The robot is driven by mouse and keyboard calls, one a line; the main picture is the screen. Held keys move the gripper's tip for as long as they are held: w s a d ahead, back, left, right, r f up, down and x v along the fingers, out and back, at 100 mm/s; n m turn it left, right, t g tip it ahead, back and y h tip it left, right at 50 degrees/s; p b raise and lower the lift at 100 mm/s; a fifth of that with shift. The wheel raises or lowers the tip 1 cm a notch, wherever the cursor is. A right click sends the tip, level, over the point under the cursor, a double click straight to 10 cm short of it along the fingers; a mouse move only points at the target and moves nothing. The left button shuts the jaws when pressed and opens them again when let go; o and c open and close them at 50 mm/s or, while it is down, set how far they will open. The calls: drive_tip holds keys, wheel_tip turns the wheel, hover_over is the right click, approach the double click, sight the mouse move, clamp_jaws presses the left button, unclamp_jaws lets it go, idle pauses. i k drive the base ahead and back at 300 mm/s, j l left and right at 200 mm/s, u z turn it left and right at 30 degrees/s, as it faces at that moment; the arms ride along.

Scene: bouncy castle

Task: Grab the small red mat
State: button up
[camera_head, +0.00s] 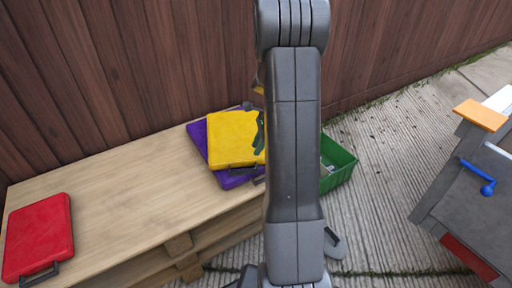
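The small red mat (38,238) lies flat at the left end of a wooden bench (130,205). It has a dark handle on its near edge. My arm stands upright through the middle of the view, well to the right of the red mat. My gripper cannot be made out in this view. Nothing is seen touching the red mat.
A yellow mat (232,138) lies on a purple mat (197,134) at the bench's far right end, with a dark green item on it. A green crate (338,168) stands behind my arm. A grey table (475,190) is at right. A wooden fence (130,70) closes the back.

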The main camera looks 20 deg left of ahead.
sight(39, 236)
drive_tip(key=u, duration=2.85)
